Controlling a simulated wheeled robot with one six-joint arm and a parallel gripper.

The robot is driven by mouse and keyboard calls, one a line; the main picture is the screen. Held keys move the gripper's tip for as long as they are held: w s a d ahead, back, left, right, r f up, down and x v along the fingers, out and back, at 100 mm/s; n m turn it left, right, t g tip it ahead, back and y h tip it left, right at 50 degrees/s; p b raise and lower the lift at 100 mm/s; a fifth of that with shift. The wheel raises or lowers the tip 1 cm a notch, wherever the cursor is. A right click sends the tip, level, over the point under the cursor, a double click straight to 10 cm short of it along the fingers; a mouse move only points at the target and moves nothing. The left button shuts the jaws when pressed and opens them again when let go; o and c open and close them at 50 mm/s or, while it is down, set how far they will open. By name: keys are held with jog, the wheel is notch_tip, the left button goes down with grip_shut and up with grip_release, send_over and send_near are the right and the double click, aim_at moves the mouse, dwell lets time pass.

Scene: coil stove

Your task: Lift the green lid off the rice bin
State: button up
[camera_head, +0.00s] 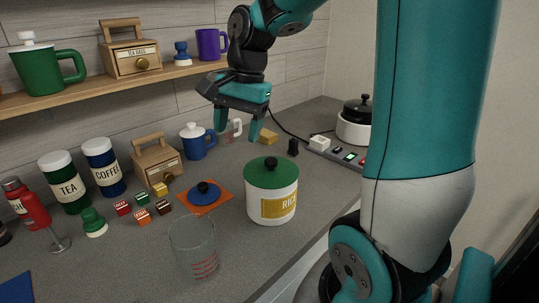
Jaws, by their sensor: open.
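The rice bin (262,208) is a white cylinder with a yellow label, standing upright near the front edge of the counter. Its green lid (271,174) sits on top, with a small knob in the middle. My gripper (237,135) is open and empty, pointing down. In the picture it is above and to the left of the bin, apart from the lid. My arm comes in from the right and hides part of the counter beyond the bin.
A clear measuring cup (194,247) stands left of the bin. A blue lid lies on an orange mat (222,196). A shelf (84,81) runs along the wall.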

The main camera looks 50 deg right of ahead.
jog(key=d+r+m+p, duration=0.2)
jog(key=d+r+m, duration=0.1)
jog(key=d+m, duration=0.9)
jog(key=n+p, duration=0.2)
send_over(271, 160)
jog(key=d, duration=0.2)
jog(key=shift+h, duration=0.3)
jog(key=f, duration=1.1)
jog(key=shift+s+a, duration=0.1)
jog(key=shift+a, duration=0.15)
jog(key=shift+a+f+p, duration=0.2)
jog(key=shift+a+f, duration=0.05)
jog(key=shift+f, duration=0.75)
jog(key=shift+a+f+p, duration=0.2)
jog(key=shift+f+p, duration=0.05)
jog(key=shift+f, duration=0.7)
jog(key=shift+a+f+p, duration=0.2)
jog(key=shift+a+f, duration=0.05)
jog(key=shift+f, duration=0.75)
jog(key=c, duration=1)
jog(key=shift+r, duration=0.1)
